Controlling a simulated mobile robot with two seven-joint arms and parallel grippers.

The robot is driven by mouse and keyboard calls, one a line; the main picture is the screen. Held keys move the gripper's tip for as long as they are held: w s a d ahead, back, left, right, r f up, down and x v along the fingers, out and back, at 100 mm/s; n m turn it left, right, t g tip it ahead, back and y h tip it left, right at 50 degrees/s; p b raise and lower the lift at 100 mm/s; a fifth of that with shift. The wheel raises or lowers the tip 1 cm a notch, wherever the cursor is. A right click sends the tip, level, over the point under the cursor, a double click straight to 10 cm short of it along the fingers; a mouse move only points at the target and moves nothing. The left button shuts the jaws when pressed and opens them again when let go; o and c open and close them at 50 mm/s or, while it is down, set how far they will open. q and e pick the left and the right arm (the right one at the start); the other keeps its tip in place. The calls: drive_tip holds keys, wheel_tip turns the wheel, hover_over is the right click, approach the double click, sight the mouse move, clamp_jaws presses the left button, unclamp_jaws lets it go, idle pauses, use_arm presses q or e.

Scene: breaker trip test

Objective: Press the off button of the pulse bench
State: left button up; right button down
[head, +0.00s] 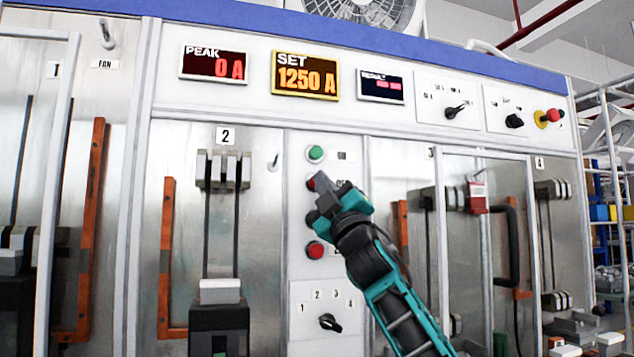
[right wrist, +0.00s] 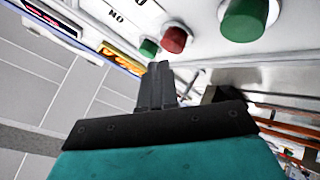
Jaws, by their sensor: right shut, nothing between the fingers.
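The pulse bench (head: 262,117) fills the head view. Its middle strip carries a column of buttons: a green one (head: 316,153) on top, a red one (head: 311,185) below it, a second green one (head: 312,216) and a lower red one (head: 315,250). My right gripper (head: 321,178) is shut and empty, with its fingertips in front of the upper red button and partly covering it and its label. The right wrist view shows the fingertips (right wrist: 159,70) close to the upper red button (right wrist: 174,39); I cannot tell whether they touch. My left gripper is out of view.
The displays read PEAK 0 A (head: 214,64) and SET 1250 A (head: 305,76). A rotary selector (head: 330,322) sits below the buttons. A red emergency knob (head: 552,115) is at upper right. Clear-framed bays with breakers flank the strip, including bay 2 (head: 226,136).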

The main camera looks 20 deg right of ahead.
drive_tip(key=shift+y, duration=0.3)
drive_tip(key=shift+s+d+p, duration=0.1)
drive_tip(key=shift+s+p, duration=0.3)
drive_tip(key=shift+s, duration=2.1)
